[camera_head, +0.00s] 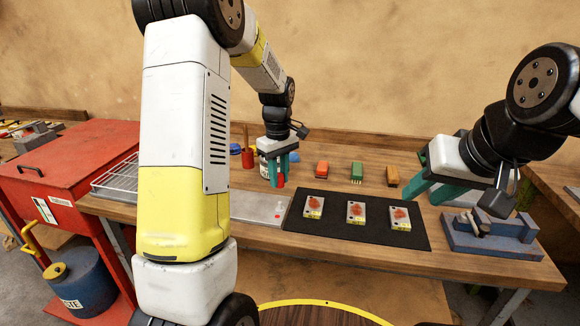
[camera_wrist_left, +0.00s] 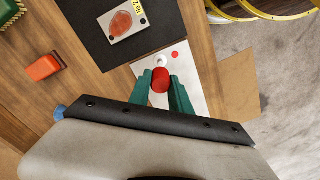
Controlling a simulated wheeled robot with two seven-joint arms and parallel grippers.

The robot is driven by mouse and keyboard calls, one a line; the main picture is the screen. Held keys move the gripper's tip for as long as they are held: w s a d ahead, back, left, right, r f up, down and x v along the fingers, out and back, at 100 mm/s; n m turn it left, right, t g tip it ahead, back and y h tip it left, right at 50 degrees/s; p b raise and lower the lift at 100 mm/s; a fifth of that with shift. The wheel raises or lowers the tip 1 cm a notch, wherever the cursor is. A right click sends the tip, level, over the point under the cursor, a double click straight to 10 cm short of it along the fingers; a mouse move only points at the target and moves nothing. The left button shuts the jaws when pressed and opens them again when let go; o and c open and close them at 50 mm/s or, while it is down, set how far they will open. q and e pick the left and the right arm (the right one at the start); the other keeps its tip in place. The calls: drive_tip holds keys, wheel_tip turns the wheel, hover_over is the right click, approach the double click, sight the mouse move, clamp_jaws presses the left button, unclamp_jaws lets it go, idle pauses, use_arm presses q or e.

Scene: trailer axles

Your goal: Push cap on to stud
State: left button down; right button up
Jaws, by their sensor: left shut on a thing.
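My left gripper (camera_head: 279,184) is shut on a small red cap (camera_wrist_left: 160,78), with its teal fingertips on either side of it. The cap is over the pale metal plate (camera_head: 250,208) in the left wrist view; I cannot tell its exact height. A round white piece (camera_wrist_left: 161,60) shows on the plate just beyond the cap; it may be the stud, but the cap partly covers that area. A small red spot (camera_wrist_left: 175,54) is beside it. My right gripper (camera_head: 422,200) has its teal fingers spread apart, empty, above the right side of the table.
A black mat (camera_head: 350,238) with several white cards lies right of the plate. A blue-grey fixture (camera_head: 490,240) is at the right. A wire rack (camera_head: 115,178) and red cabinet (camera_head: 65,165) are at the left.

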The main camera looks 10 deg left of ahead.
sight(280, 202)
use_arm(q)
drive_tip(key=shift+f, duration=2.7)
drive_tip(key=shift+f, duration=1.35)
idle(0.9)
drive_tip(key=c, duration=0.6)
unclamp_jaws()
drive_tip(key=shift+c, duration=0.2)
drive_tip(key=shift+r, duration=0.15)
drive_tip(key=shift+r, duration=3.4)
clamp_jaws()
